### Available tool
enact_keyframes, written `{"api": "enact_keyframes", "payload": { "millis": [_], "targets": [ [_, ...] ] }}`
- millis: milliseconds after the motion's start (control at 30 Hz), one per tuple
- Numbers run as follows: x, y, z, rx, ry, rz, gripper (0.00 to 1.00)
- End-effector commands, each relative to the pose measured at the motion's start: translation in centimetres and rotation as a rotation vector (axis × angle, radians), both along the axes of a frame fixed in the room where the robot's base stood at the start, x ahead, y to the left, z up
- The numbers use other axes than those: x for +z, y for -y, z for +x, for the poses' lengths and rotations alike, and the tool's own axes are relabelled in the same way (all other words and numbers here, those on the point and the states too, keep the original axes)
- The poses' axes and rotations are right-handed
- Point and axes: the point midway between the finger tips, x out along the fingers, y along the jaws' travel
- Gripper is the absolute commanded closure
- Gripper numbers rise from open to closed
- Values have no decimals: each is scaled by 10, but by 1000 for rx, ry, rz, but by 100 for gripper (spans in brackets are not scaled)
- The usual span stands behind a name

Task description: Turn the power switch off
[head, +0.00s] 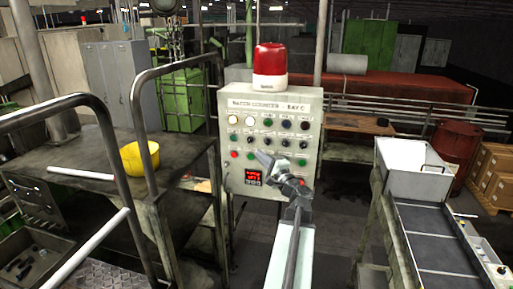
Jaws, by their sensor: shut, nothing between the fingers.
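A grey control panel (230,150) stands in the middle of the head view, with a lettered title strip along its top. I cannot tell which control is the power switch; the labels are too small to read. My gripper (262,157) is shut and empty. It appears in front of the lower middle of the panel, pointing up and left, and hides part of the lower controls. I cannot tell whether it touches the panel.
A red beacon (270,64) sits on top of the panel. A conveyor (433,240) with a grey hopper (412,166) stands at the right. Dark floor shows between panel and conveyor.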

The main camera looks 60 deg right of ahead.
Motion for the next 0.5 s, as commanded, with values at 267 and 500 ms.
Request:
{"api": "enact_keyframes", "payload": {
  "millis": [267,500],
  "targets": [
    [-6,18,-24,-44,-11,-3,100],
    [2,36,8,-42,-11,-4,100]
  ]
}}
